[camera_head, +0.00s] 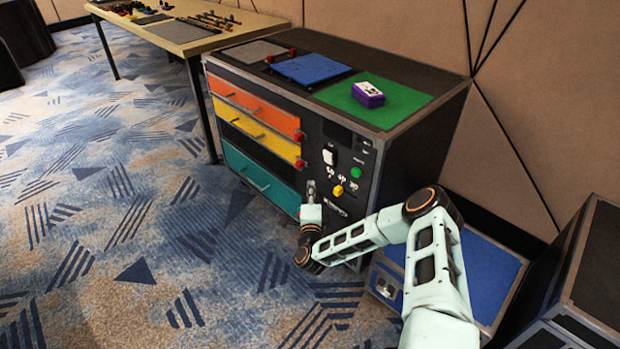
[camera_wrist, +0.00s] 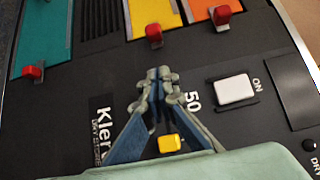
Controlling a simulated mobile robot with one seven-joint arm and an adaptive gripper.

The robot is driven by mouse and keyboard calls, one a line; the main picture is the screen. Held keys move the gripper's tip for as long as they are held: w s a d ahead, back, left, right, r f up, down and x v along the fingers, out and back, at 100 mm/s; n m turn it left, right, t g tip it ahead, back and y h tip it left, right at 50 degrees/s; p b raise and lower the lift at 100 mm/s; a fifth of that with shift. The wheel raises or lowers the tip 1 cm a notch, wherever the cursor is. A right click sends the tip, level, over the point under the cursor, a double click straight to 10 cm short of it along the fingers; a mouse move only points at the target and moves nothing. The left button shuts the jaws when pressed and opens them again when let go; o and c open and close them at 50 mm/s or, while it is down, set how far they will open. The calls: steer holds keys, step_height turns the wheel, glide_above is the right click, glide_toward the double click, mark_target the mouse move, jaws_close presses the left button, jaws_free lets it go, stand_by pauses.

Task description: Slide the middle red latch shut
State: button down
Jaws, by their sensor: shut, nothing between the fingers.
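The middle red latch (camera_wrist: 154,35) sits at the end of the yellow drawer (camera_wrist: 154,10) in the wrist view, and it also shows beside the yellow drawer in the head view (camera_head: 300,163). My gripper (camera_wrist: 160,75) is shut and empty in front of the black cabinet panel, with its tips just short of that latch in the picture and apart from it. In the head view my gripper (camera_head: 310,188) is below the latch. Another red latch (camera_wrist: 32,72) is by the teal drawer (camera_wrist: 42,35), and one more (camera_wrist: 221,15) by the orange drawer (camera_wrist: 212,4).
A white rocker switch (camera_wrist: 236,90) is right of my fingers, and a yellow knob (camera_wrist: 169,143) lies between them in the wrist picture. A green button (camera_head: 356,173) is on the panel. A purple box (camera_head: 368,94) sits on the cabinet's green mat (camera_head: 405,101). Open carpet lies left.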

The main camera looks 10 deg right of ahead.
steer(key=s, duration=0.5)
steer(key=shift+a+p, duration=0.35)
steer(key=shift+p, duration=0.05)
steer(key=shift+w, duration=0.1)
